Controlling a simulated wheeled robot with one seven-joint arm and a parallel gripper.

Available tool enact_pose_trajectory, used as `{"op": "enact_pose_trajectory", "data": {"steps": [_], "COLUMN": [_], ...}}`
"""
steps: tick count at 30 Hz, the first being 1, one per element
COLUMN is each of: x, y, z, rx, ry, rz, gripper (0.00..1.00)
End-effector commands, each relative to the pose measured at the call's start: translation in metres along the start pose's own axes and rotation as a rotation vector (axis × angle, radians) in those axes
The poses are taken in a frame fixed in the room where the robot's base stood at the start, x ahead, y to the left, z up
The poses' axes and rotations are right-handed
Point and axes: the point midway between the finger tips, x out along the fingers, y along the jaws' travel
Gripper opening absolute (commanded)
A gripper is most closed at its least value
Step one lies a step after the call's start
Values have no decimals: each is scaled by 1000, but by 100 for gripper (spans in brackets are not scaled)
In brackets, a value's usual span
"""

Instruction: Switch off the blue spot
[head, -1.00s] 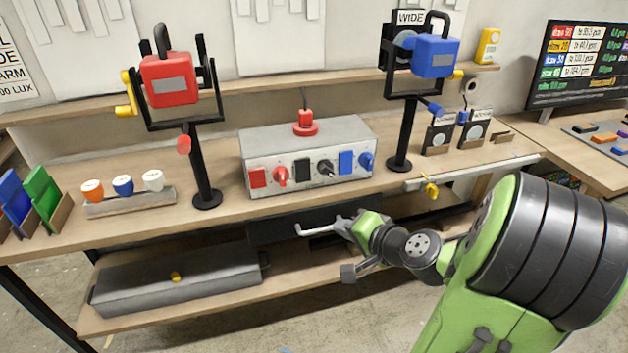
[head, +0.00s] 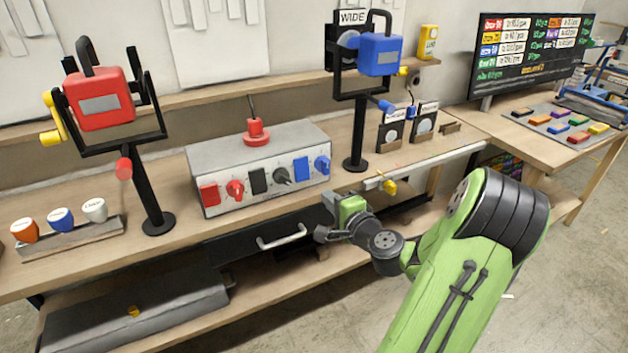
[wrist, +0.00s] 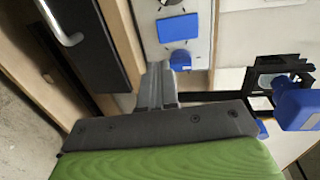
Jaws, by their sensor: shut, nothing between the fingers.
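The blue spot (head: 380,55) stands on a black post at the back of the bench; its blue head is also at the right edge of the wrist view (wrist: 298,105). The grey control box (head: 225,159) has red, black and blue rocker-and-knob pairs on its front. The blue rocker (head: 301,167) is left of the blue knob (head: 322,165). The wrist view shows the blue rocker (wrist: 178,30) and the blue knob (wrist: 181,59) just beyond my fingertips. My gripper (head: 329,199) is shut and empty, in front of and below the box's right end. Contact cannot be told.
The red spot (head: 100,98) stands left of the box. A black drawer with a light handle (head: 282,237) lies below the bench top. A metal rail with a yellow knob (head: 389,187) is right of my gripper. A red button (head: 256,130) tops the box.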

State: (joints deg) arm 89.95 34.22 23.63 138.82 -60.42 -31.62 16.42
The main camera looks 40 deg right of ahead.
Motion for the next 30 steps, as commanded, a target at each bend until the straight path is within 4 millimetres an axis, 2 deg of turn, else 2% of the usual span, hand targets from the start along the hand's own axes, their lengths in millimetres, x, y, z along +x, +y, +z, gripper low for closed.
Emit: {"op": "enact_pose_trajectory", "data": {"steps": [6,12,16,25,28,30], "x": [49,79,86,87,98,96], "y": [0,1,2,2,6,5], "z": [2,1,0,0,1,0], "rx": [-1,-1,0,0,-1,1], "ry": [-4,-2,1,0,-3,0], "rz": [-1,0,1,1,1,1], "gripper": [0,0,0,0,0,0]}}
